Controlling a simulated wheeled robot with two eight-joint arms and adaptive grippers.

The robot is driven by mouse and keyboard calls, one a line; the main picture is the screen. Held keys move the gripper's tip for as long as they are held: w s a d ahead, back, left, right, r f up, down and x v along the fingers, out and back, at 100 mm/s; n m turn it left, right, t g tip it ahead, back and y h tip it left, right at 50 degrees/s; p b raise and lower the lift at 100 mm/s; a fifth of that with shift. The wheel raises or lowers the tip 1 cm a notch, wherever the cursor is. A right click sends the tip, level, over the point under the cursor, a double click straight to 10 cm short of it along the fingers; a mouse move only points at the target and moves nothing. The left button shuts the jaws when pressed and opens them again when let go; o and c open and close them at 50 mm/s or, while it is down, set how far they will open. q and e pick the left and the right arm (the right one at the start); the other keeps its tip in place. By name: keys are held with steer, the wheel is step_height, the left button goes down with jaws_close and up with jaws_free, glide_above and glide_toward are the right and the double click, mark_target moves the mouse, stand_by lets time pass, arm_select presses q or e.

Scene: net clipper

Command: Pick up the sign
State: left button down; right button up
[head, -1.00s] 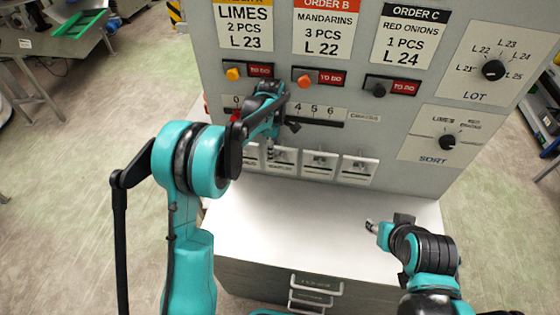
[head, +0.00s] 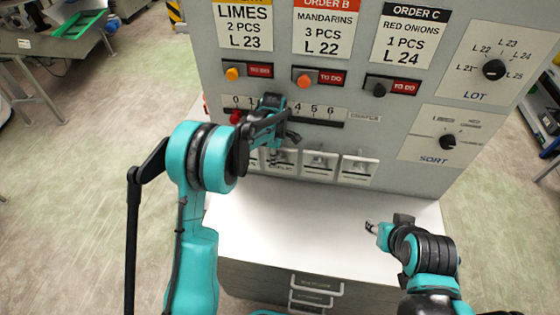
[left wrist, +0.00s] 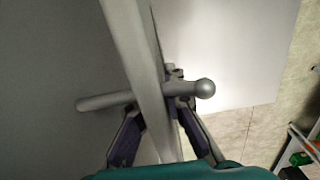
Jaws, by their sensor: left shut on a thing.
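A pale plate, seen edge-on in the left wrist view and apparently the sign (left wrist: 135,50), stands between the fingers of my left gripper (left wrist: 165,110). A grey rod with a ball end (left wrist: 204,88) crosses at the plate, at finger height. I cannot tell whether the plate hangs on it. In the head view my left gripper (head: 272,155) is at the row of small picture signs (head: 319,163) low on the grey panel. The arm hides part of that row and the held plate. My right gripper (head: 372,226) is over the white tabletop, its fingers too small to read.
The grey panel (head: 420,85) carries order cards, buttons, a numbered slider scale with a red knob (head: 235,117), and LOT and SORT dials. The white tabletop (head: 290,225) below is clear. Drawer handles (head: 317,285) show at its front.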

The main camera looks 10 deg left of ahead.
arm_select(q)
steer(key=shift+r, duration=0.7)
steer(key=s, duration=1.8)
